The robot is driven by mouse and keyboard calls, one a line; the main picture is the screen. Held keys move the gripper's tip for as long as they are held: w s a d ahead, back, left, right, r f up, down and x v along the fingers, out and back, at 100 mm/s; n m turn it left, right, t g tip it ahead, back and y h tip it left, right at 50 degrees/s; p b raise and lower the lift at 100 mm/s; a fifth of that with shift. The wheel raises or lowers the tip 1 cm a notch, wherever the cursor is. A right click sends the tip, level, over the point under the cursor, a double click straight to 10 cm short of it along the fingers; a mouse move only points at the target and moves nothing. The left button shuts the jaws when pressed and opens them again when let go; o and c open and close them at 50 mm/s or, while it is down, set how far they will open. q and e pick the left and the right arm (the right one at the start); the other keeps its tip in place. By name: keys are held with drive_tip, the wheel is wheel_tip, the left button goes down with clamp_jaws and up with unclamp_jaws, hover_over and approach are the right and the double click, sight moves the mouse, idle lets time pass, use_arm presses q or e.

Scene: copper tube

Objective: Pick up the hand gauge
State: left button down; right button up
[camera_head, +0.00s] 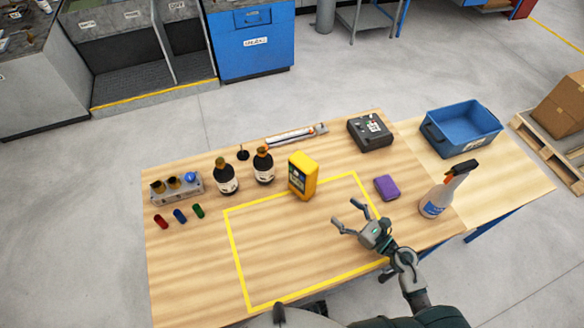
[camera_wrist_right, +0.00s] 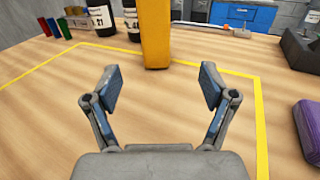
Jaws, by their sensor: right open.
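The yellow boxy device with a dark screen, which looks to be the hand gauge (camera_head: 303,175), stands upright on the wooden table at the back edge of the yellow taped outline. In the right wrist view the lower part of the yellow gauge (camera_wrist_right: 155,32) stands straight ahead, its top cut off. My right gripper (camera_head: 346,213) is open and empty over the taped area, nearer to me and to the right of the gauge. In the wrist view its fingers (camera_wrist_right: 160,85) are spread, with a gap between them and the gauge. My left gripper is not in view.
Two dark bottles (camera_head: 263,166) stand left of the gauge. A purple block (camera_head: 386,187) and a spray bottle (camera_head: 436,202) are on the right. A dark grey box (camera_head: 370,133) and a blue bin (camera_head: 462,128) are behind. The taped area's front is clear.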

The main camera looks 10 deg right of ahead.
sight(312, 187)
drive_tip(key=p+x, duration=0.2)
drive_tip(key=x, duration=0.8)
drive_tip(key=shift+w+a, duration=0.15)
drive_tip(key=shift+w+a+p, duration=0.15)
drive_tip(key=shift+a+p, duration=0.15)
drive_tip(key=shift+w+a+r, duration=0.1)
drive_tip(key=shift+w+a, duration=0.05)
drive_tip(key=shift+a, duration=0.2)
drive_tip(key=p+x, duration=0.1)
drive_tip(key=x, duration=0.2)
drive_tip(key=shift+w+a, duration=0.2)
drive_tip(key=shift+a, duration=0.15)
drive_tip(key=shift+w+a, duration=0.15)
drive_tip(key=shift+w, duration=0.25)
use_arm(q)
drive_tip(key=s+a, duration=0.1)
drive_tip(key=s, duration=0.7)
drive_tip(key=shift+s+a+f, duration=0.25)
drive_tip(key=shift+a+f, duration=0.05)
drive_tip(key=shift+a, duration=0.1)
use_arm(e)
drive_tip(key=c, duration=0.4)
clamp_jaws()
